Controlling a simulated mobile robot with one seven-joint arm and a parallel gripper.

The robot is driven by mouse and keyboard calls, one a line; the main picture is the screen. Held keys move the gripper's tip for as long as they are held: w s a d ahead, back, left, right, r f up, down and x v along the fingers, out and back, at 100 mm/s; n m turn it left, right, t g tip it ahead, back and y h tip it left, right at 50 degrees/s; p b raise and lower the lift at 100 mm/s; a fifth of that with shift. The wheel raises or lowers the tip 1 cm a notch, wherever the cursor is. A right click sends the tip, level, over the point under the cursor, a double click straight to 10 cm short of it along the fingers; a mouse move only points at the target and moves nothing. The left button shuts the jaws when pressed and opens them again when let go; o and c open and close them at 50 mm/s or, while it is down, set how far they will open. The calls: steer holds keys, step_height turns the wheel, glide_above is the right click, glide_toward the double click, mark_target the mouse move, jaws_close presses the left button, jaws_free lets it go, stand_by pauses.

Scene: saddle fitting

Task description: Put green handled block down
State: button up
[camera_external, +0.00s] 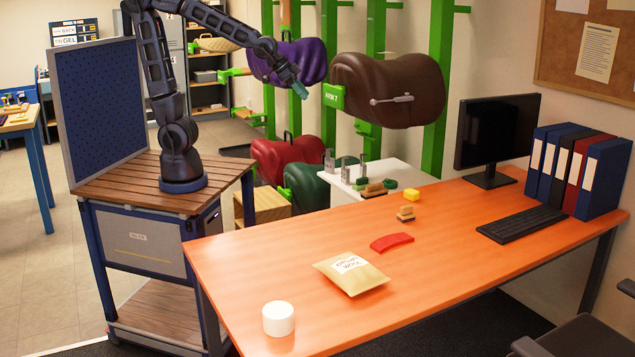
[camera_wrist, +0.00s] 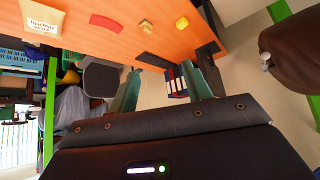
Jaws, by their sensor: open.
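My gripper (camera_external: 299,89) is raised in front of the purple saddle in the external view. In the wrist view its two teal fingers (camera_wrist: 168,65) stand apart with nothing held between them. The gripper is well apart from these. The wrist view also shows the tan block (camera_wrist: 146,26) and yellow block (camera_wrist: 182,23).
A red curved piece (camera_external: 391,242), a paper packet (camera_external: 351,273) and a white cylinder (camera_external: 278,319) lie on the table. A monitor (camera_external: 497,132), keyboard (camera_external: 522,224) and binders stand at right. Saddles, including a brown one (camera_external: 388,90), hang on green racks behind.

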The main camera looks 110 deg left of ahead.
steer(key=w+a+f+n+t+y, duration=0.1)
steer(key=w+a+f, duration=0.45)
steer(key=a, duration=0.25)
steer(key=w+a+f+n+t+y, duration=0.1)
steer(key=w+a+f, duration=0.3)
steer(key=w+a, duration=0.35)
steer(key=w+a+f+n+t+y, duration=0.15)
steer(key=w+a+f, duration=0.3)
steer(key=a, duration=0.45)
steer(key=w+a+f+y, duration=0.2)
steer(key=w+a+f, duration=0.1)
steer(key=a+f, duration=0.55)
steer(key=n+t+y, duration=0.2)
steer(key=n+y, duration=0.1)
steer(key=y, duration=0.3)
glide_toward(362, 178)
steer(key=shift+h, duration=0.25)
steer(key=x, duration=1)
steer(key=shift+f, duration=0.2)
jaws_close()
